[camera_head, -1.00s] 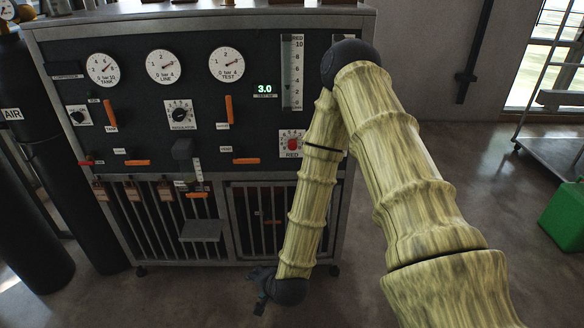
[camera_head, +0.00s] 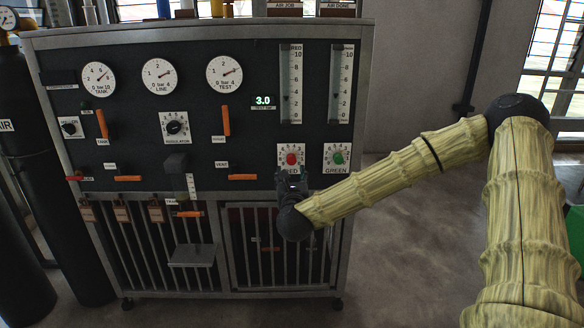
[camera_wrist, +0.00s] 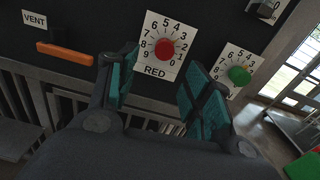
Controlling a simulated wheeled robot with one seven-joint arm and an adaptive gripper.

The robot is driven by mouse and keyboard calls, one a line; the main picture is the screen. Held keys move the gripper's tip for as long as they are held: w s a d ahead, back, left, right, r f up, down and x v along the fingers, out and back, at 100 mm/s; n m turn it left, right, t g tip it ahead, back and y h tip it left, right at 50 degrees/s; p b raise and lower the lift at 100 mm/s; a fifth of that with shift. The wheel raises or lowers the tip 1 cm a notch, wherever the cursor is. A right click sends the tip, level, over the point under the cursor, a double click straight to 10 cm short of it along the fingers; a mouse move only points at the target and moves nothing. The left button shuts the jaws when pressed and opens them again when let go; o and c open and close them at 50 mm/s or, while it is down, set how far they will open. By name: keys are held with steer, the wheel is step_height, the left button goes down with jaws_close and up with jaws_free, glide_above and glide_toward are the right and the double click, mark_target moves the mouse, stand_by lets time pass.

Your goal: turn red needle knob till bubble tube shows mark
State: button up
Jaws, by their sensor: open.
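The red needle knob (camera_head: 291,158) sits on a white numbered dial plate on the dark panel. In the wrist view the red knob (camera_wrist: 165,48) shows above the label RED, ahead of my open gripper (camera_wrist: 158,85). The teal finger pads stand apart with nothing between them, and the knob is beyond their tips. In the head view my gripper (camera_head: 291,183) is just below the dial and hides part of its label. The red bubble tube (camera_head: 291,85) is above the knob, with a dark float around the lower part of its scale.
A green knob (camera_head: 338,158) and a second tube (camera_head: 341,85) are to the right. The orange VENT lever (camera_head: 243,177) is to the left of my gripper. A small display (camera_head: 263,101) reads 3.0. Bars (camera_head: 270,265) fill the cabinet below.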

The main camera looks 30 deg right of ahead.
mark_target(292, 162)
steer(key=shift+m, duration=0.3)
steer(key=x, duration=0.2)
steer(key=p+x, duration=0.1)
steer(key=x, duration=0.5)
steer(key=shift+s+d+r+p, duration=0.1)
steer(key=shift+d+r+p, duration=0.15)
steer(key=shift+r+p, duration=0.1)
steer(key=shift+w+d+f+b, duration=0.15)
steer(key=shift+w+d+b, duration=0.2)
steer(key=shift+w, duration=0.15)
steer(key=shift+w+d, duration=0.25)
steer(key=shift+w, duration=0.2)
jaws_close()
